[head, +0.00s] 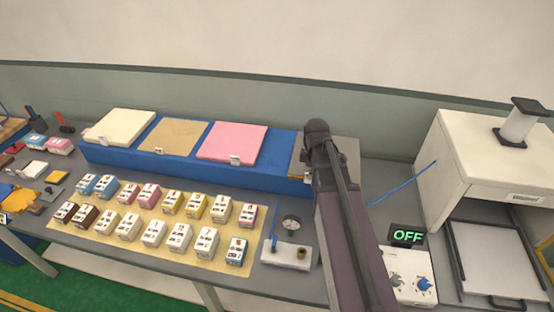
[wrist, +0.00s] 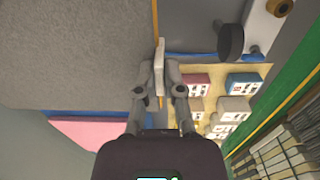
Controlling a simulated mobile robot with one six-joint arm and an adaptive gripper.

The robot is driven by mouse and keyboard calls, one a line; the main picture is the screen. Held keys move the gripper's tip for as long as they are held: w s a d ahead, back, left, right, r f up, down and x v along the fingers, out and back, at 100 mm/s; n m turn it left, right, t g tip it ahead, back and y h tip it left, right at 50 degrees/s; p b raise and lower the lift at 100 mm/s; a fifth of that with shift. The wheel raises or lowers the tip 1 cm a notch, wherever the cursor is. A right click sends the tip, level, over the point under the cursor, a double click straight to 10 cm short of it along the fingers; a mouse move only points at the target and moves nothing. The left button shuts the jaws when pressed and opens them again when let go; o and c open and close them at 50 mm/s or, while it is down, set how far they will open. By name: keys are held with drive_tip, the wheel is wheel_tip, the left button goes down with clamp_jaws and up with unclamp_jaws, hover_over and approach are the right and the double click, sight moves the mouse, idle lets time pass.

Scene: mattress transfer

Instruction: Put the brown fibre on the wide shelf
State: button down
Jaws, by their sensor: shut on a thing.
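A long blue shelf (head: 262,180) bears a cream pad, a tan-brown pad (head: 173,136), a pink pad and a grey-topped pad (head: 346,149). The tan-brown pad lies flat, second from the left, and is the clearest match for the brown fibre. The grey-topped pad is partly hidden by my arm. In the wrist view my gripper (wrist: 160,88) is shut on a small white tab (wrist: 160,62) beside a large grey surface (wrist: 75,50) with an orange edge. My fingertips are hidden in the head view. I cannot tell which shelf is the wide one.
Rows of small labelled boxes (head: 152,233) stand on a yellow mat before the blue shelf. At right are a white press (head: 485,150) and a control box showing OFF (head: 407,235).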

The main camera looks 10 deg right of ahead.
drive_tip(key=w+a, duration=0.2)
drive_tip(key=w, duration=0.1)
drive_tip(key=w+a, duration=0.1)
drive_tip(key=w, duration=0.2)
drive_tip(key=w+a+f+b, duration=0.1)
drive_tip(key=w+a, duration=0.1)
drive_tip(key=w, duration=0.2)
drive_tip(key=shift+a, duration=0.3)
drive_tip(key=shift+w+a+f, duration=0.1)
drive_tip(key=shift+w+a, duration=0.15)
drive_tip(key=shift+w, duration=0.25)
drive_tip(key=shift+w+a+f+b, duration=0.4)
drive_tip(key=shift+w+f+b, duration=0.1)
drive_tip(key=shift+w, duration=0.15)
drive_tip(key=shift+f+b, duration=1.35)
drive_tip(key=shift+b, duration=0.05)
drive_tip(key=c, duration=0.8)
unclamp_jaws()
drive_tip(key=shift+o, duration=0.2)
drive_tip(key=shift+r, duration=0.1)
